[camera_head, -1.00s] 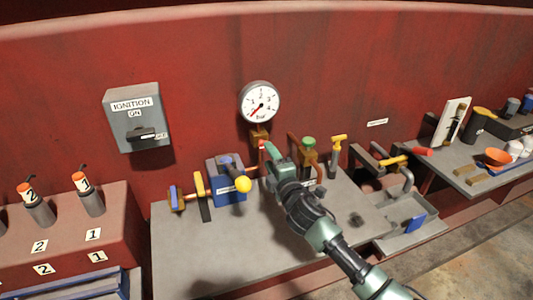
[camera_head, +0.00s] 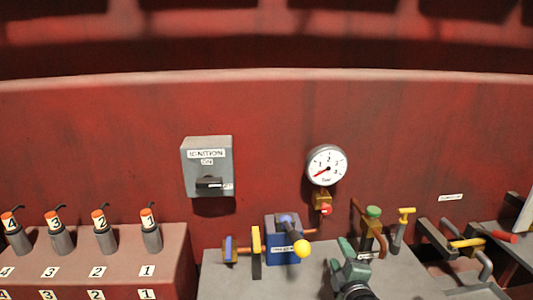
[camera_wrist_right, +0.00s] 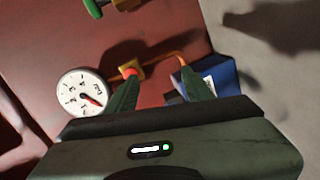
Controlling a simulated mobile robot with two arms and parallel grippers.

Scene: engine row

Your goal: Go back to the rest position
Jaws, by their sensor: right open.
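My right gripper (camera_head: 347,255) is in front of the bench, to the right of the blue box and below the gauge. In the right wrist view its two fingers (camera_wrist_right: 160,95) stand apart with nothing held between them. The red knob (camera_head: 326,210) under the gauge shows beyond one fingertip in the wrist view; I cannot tell the distance. The blue box (camera_head: 278,246) carries a dark lever with a yellow ball (camera_head: 302,248). My left gripper is not in view.
The gauge (camera_head: 327,165) and ignition box (camera_head: 208,166) are on the red wall. Numbered plugs (camera_head: 151,232) stand on the red block at left. A green-topped valve (camera_head: 373,213) and a yellow handle (camera_head: 405,215) stand at right. The grey bench (camera_head: 225,285) is bare at the front.

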